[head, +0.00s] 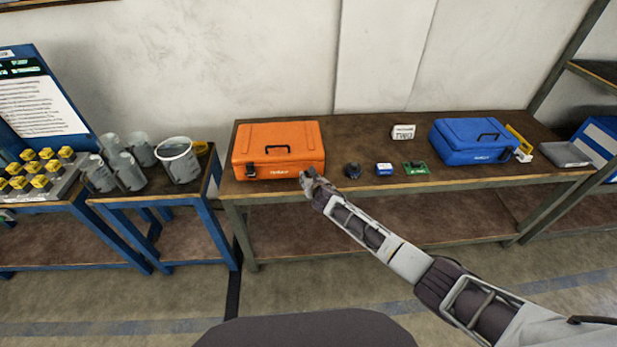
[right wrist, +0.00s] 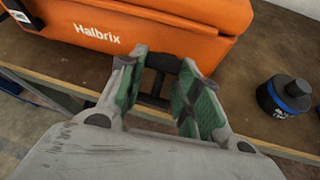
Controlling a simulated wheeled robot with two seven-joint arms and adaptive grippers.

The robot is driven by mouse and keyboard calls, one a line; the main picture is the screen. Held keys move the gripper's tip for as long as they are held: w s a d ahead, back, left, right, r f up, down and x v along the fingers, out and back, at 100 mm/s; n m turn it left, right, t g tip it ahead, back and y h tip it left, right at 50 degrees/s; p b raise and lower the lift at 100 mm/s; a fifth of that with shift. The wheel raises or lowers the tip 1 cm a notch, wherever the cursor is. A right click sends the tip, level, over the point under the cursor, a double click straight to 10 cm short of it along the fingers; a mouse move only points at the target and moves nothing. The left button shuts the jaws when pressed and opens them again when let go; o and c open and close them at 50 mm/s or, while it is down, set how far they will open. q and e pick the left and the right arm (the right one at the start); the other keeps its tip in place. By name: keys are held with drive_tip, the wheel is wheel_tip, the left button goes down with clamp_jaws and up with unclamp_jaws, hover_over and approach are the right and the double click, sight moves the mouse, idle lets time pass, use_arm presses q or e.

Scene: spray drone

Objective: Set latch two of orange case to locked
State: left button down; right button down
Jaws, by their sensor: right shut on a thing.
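The orange case (head: 278,145) stands closed at the left end of the dark-topped workbench, with a black handle on its lid. It also shows in the right wrist view (right wrist: 190,22), with white "Halbrix" lettering on its front. A dark latch (head: 250,171) hangs on the left of the front. My right gripper (head: 309,182) is at the case's right front corner. In the right wrist view its green-padded fingers (right wrist: 165,72) are shut on the black right latch (right wrist: 161,64), which hangs at the front. The latch's exact angle is partly hidden by the fingers. My left gripper is out of view.
A blue case (head: 470,140) is at the right end.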

drive_tip(key=shift+w+r+g+p, duration=0.2)
drive_tip(key=shift+r+g+p, duration=0.35)
drive_tip(key=shift+p, duration=0.6)
drive_tip(key=shift+w+g, duration=0.1)
drive_tip(key=shift+g, duration=0.15)
drive_tip(key=c, duration=1)
unclamp_jaws()
drive_tip(key=shift+c, duration=0.2)
drive_tip(key=shift+f, duration=0.1)
drive_tip(key=shift+s, duration=0.25)
drive_tip(key=v, duration=1.1)
drive_tip(key=shift+s+r, duration=0.2)
drive_tip(key=shift+r, duration=0.15)
drive_tip(key=shift+c, duration=0.4)
